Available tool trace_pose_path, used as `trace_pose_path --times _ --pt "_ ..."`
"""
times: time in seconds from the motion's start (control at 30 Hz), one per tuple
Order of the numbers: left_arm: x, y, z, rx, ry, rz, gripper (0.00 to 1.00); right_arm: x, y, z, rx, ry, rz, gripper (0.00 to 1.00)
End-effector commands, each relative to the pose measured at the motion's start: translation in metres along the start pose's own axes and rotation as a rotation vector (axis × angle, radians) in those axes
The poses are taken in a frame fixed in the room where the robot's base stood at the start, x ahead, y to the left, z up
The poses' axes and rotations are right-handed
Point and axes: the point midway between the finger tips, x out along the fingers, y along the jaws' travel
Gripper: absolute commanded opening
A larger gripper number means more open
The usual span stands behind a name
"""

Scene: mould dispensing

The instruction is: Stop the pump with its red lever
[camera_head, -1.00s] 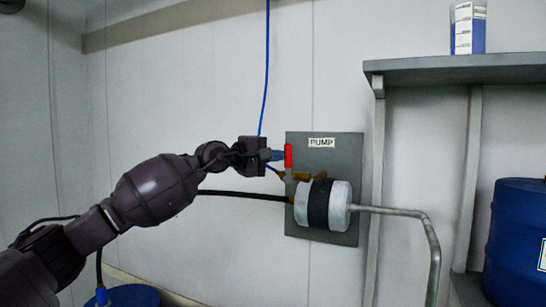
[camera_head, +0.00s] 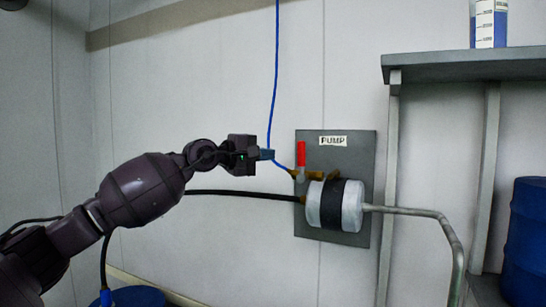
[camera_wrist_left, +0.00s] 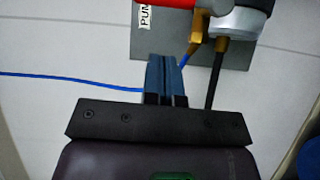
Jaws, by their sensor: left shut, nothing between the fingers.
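The pump (camera_head: 325,204), a white cylinder with a black band, is mounted on a grey wall plate (camera_head: 343,238) labelled PUMP. Its red lever (camera_head: 301,154) stands upright at the plate's left side, above brass fittings (camera_head: 317,175). My left gripper (camera_head: 270,154) is shut and empty, a short way left of the lever and apart from it. In the left wrist view the shut blue-grey fingers (camera_wrist_left: 164,75) point toward the plate (camera_wrist_left: 235,56), and the red lever (camera_wrist_left: 165,3) is cut off at the top edge. My right gripper is not in view.
A blue cable (camera_head: 275,70) hangs behind my left gripper to the fittings. A black hose (camera_head: 245,194) and a metal pipe (camera_head: 440,220) join the pump. A grey shelf (camera_head: 460,71) holds a blue-filled container (camera_head: 488,25). Blue drums (camera_head: 525,245) stand at right and lower left.

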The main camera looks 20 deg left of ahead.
Motion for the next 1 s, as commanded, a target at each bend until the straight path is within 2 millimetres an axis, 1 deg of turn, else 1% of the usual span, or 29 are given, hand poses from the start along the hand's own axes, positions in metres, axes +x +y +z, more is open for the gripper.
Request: trace_pose_path --times 0.03,0.2,0.3,0.4,0.5,0.63,1.0 --pt "-0.011 -0.004 -0.001 0.003 0.004 -0.005 0.00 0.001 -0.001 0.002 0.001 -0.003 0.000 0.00" --pt "-0.044 -0.005 -0.001 0.002 0.003 -0.006 0.00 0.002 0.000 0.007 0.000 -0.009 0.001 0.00" --pt "-0.060 -0.005 -0.001 0.001 0.003 -0.005 0.00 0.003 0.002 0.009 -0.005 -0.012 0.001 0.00" --pt "-0.071 -0.005 -0.001 0.000 0.003 -0.004 0.00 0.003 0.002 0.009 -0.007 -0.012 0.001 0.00" --pt "-0.079 -0.005 -0.001 0.001 0.002 -0.002 0.00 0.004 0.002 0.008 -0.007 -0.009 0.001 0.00" --pt "-0.085 -0.004 0.000 0.002 0.001 -0.001 0.00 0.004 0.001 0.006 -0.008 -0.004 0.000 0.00" --pt "-0.086 -0.003 0.000 0.002 0.001 0.000 0.00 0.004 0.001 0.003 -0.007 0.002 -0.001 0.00"
